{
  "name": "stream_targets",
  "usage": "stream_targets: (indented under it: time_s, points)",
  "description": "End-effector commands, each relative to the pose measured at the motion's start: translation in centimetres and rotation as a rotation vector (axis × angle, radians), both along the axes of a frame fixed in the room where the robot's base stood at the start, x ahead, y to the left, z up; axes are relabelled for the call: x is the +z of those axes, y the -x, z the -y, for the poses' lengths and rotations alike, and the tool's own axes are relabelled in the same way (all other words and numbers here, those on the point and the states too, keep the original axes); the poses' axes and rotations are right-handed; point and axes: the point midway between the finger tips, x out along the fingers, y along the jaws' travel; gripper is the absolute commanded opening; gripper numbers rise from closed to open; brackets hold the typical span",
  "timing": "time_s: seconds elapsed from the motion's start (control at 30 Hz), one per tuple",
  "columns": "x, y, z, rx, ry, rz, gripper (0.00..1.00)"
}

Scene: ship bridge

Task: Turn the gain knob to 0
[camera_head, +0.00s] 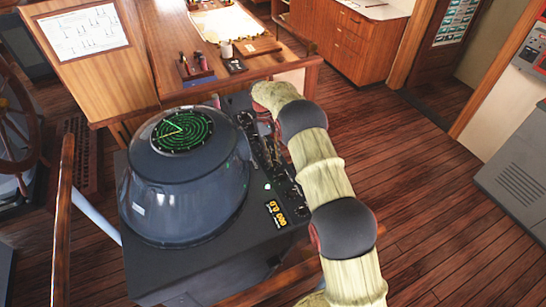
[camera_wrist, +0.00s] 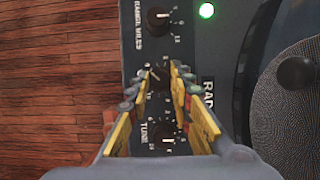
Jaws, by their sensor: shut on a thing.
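In the wrist view my gripper (camera_wrist: 159,80) straddles the middle knob (camera_wrist: 158,73) of a row on the dark panel (camera_wrist: 222,45), with one yellow-padded finger on each side, shut on it. This knob is black with a white pointer mark tilted to the upper left. Its name label is hidden by a finger, but it sits between the range miles knob (camera_wrist: 158,18) and the tune knob (camera_wrist: 165,132), so I take it as the gain knob. Its scale is mostly covered. In the head view the radar console (camera_head: 190,195) stands below my arm, which hides part of its knob strip.
A lit green lamp (camera_wrist: 207,10) and a round radar dome edge lie right of the knobs. In the head view a round green radar screen (camera_head: 183,130) tops the console. A wooden desk (camera_head: 235,60) stands behind. Open wooden floor (camera_head: 440,210) lies to the right.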

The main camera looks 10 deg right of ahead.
Motion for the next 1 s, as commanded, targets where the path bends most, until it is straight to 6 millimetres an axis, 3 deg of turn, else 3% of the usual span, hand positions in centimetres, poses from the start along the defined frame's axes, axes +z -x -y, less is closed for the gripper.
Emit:
stream_targets:
  time_s: [0.53, 0.57, 0.83, 1.0]
  points:
    - [0.10, -0.13, -0.02, 0.022, 0.000, 0.004, 0.00]
    - [0.10, -0.13, -0.02, 0.022, 0.000, 0.004, 0.23]
    - [0.04, -0.05, -0.02, 0.022, 0.000, 0.002, 0.39]
    - [0.02, -0.03, -0.03, 0.022, 0.000, 0.001, 0.39]
